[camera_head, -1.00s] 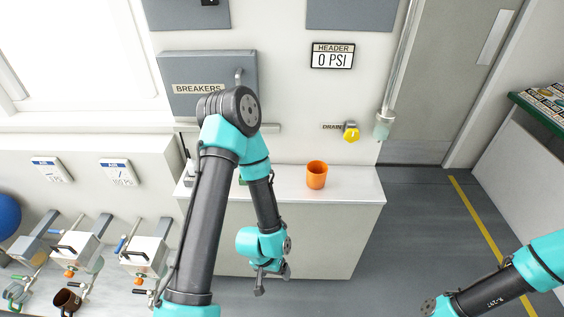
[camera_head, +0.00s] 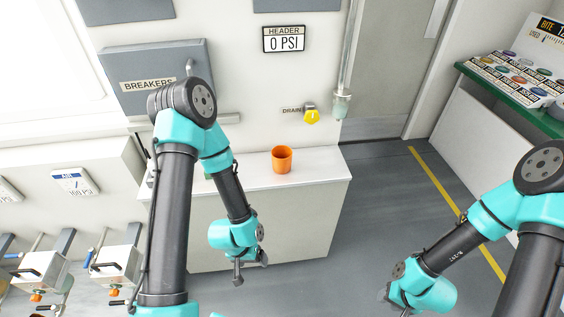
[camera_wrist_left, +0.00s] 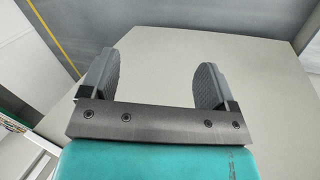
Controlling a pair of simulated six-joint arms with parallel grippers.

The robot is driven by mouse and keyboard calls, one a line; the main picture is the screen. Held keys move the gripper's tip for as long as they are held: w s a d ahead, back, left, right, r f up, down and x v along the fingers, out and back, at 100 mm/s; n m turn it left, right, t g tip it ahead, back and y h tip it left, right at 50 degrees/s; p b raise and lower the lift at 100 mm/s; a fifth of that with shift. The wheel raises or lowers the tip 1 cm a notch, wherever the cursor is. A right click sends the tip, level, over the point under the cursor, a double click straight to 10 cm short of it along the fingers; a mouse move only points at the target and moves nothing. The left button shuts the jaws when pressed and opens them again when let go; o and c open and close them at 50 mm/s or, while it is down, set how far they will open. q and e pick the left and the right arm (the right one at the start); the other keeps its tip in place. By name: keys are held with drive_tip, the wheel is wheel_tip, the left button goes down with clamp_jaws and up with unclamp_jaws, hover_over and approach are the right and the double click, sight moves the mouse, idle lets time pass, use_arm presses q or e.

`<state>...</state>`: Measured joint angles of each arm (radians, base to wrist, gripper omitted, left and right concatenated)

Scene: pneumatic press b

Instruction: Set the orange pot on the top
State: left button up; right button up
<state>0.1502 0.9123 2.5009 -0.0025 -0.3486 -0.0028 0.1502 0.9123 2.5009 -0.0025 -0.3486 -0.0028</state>
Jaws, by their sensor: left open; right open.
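The orange pot (camera_head: 282,160) stands upright on the white top (camera_head: 318,165) of a low cabinet, near its back right part. My left gripper (camera_head: 250,272) hangs in front of the cabinet, below and left of the pot and apart from it. In the left wrist view its two fingers (camera_wrist_left: 154,80) are spread with nothing between them, facing a pale flat surface. My right gripper (camera_head: 386,296) is low at the right, over the floor in this view, away from the pot. It is open, with its fingers small and partly hidden by the wrist.
Presses (camera_head: 116,262) stand at the lower left. A green-edged panel with colored buttons (camera_head: 520,75) is at the right. Floor right of the cabinet is clear.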

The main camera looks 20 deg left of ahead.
use_arm(q)
drive_tip(key=shift+o, duration=0.3)
drive_tip(key=shift+o, duration=1.4)
drive_tip(key=w+d+r+n+t+y, duration=0.1)
drive_tip(key=w+d+r+t+y, duration=0.25)
drive_tip(key=w, duration=0.65)
drive_tip(key=w+r+n+t+y, duration=0.1)
drive_tip(key=w+r+t+y, duration=0.1)
drive_tip(key=w+r+t, duration=0.6)
drive_tip(key=w+d+r+n+g+y, duration=0.1)
drive_tip(key=w+d+r+n+y, duration=0.1)
drive_tip(key=r, duration=0.4)
drive_tip(key=w+d+r+n+g+y, duration=0.2)
drive_tip(key=w+d+r+n+y, duration=0.1)
drive_tip(key=d+r+y, duration=0.3)
drive_tip(key=shift+w+d+r+n+y, duration=0.2)
drive_tip(key=shift+d+r+n+y, duration=0.15)
drive_tip(key=shift+r, duration=0.45)
drive_tip(key=shift+a, duration=0.1)
